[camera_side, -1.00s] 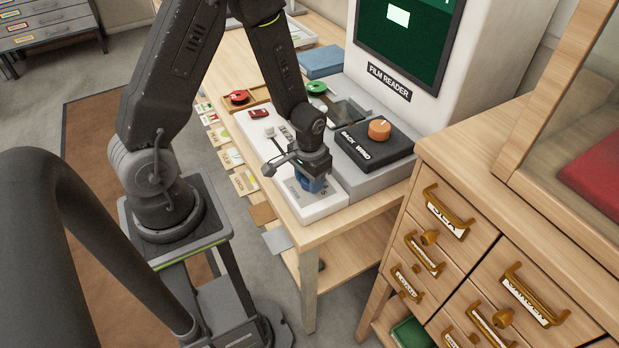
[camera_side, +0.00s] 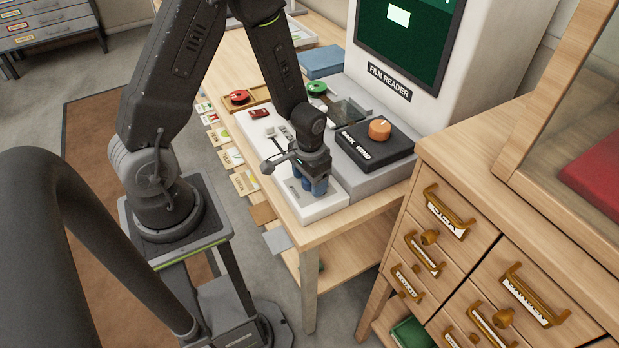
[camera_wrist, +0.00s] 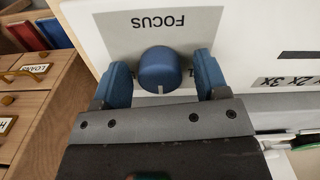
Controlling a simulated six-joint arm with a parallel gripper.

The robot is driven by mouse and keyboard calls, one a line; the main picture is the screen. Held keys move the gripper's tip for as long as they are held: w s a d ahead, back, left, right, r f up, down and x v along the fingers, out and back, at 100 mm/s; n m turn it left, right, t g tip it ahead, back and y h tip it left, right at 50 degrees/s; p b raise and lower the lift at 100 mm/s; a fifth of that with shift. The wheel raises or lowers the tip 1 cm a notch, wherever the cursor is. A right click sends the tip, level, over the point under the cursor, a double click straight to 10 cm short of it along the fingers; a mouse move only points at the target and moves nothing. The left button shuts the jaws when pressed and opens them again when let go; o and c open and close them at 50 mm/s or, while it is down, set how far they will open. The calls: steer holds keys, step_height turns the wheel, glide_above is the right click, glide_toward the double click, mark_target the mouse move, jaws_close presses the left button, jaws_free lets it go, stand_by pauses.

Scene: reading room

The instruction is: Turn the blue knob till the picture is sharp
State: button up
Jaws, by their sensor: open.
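The blue knob (camera_wrist: 160,71) stands on a grey label marked FOCUS (camera_wrist: 176,22) in the wrist view. A pale mark on the knob points toward my gripper's body. My gripper (camera_wrist: 159,78) is open, with one blue finger on each side of the knob and a small gap at both sides. In the side view my gripper (camera_side: 315,190) is low over the white control panel (camera_side: 325,210), and it hides the knob there. The film reader's screen (camera_side: 408,35) is dark green with a pale rectangle; I cannot tell how sharp the picture is.
Red (camera_side: 239,97) and green (camera_side: 317,87) reels lie behind. A wooden drawer cabinet (camera_side: 480,200) stands at the right.

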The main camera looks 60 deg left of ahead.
step_height(320, 180, up, 14)
stand_by(0.7)
steer(key=s+d+r+t, duration=0.2)
steer(key=s+d+r, duration=0.1)
steer(key=s+r, duration=0.2)
steer(key=s+d+r+m+t, duration=0.1)
steer(key=s+d+r+t, duration=0.2)
steer(key=r, duration=0.7)
steer(key=s, duration=0.2)
steer(key=shift+s+d+r+t, duration=0.2)
steer(key=shift+s+t, duration=0.1)
steer(key=shift+s, duration=0.05)
steer(key=shift+w, duration=0.1)
